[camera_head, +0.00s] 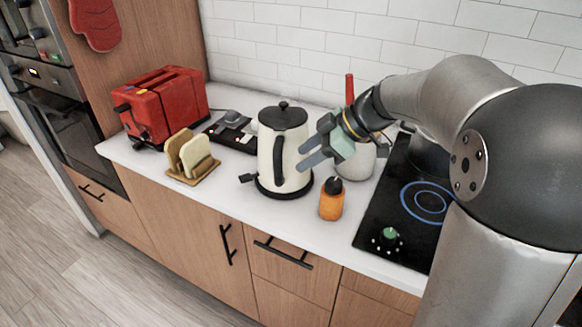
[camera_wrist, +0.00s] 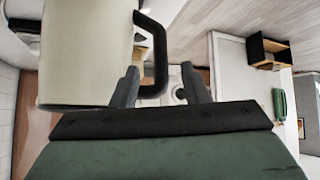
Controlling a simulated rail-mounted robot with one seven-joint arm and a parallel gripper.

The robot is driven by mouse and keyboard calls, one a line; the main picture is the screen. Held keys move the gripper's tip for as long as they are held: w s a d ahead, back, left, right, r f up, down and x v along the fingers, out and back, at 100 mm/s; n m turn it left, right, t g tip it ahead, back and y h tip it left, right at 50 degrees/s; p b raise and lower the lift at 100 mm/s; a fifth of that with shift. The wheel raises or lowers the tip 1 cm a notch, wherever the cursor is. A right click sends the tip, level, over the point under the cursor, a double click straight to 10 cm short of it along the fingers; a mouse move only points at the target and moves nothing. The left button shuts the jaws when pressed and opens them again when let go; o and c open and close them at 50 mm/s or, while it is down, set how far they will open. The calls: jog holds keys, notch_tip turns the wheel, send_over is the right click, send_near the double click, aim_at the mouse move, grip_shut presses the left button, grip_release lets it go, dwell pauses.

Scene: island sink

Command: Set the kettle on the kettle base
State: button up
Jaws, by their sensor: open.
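The cream kettle (camera_head: 270,152) with a black lid stands upright on the counter, its black handle (camera_head: 278,160) facing the front. The black round kettle base (camera_head: 284,193) shows under the kettle's bottom edge; I cannot tell whether the kettle is fully seated. My gripper (camera_head: 304,155) is open beside the kettle's right side, near the handle. In the wrist view the kettle (camera_wrist: 85,55) fills the left, and its handle (camera_wrist: 160,55) appears between the open fingers (camera_wrist: 160,70). No grip on the handle shows.
An orange bottle (camera_head: 331,203) stands right of the kettle, and a pale pot (camera_head: 355,160) is behind it. The black cooktop (camera_head: 400,205) lies further right. A toast rack (camera_head: 192,160) and a red toaster (camera_head: 165,103) are left. Counter in front of the kettle is narrow.

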jog(key=w+v, duration=0.1)
jog(key=v, duration=0.3)
jog(key=s+d+f+m+h, duration=0.1)
jog(key=s+f+m+h, duration=0.2)
jog(key=s+f+m, duration=0.2)
jog(key=s+d+f+m+g+h, duration=0.1)
jog(key=s+f+m+h, duration=0.2)
jog(key=s, duration=0.8)
jog(key=s+d+f+m+h, duration=0.1)
jog(key=s+f+m+h, duration=0.1)
jog(key=s+f+m, duration=0.5)
jog(key=shift+s+d+f+m+g+h, duration=0.3)
jog(key=shift+s+d+m+h, duration=0.1)
jog(key=shift+s+m, duration=0.15)
jog(key=shift+r, duration=0.15)
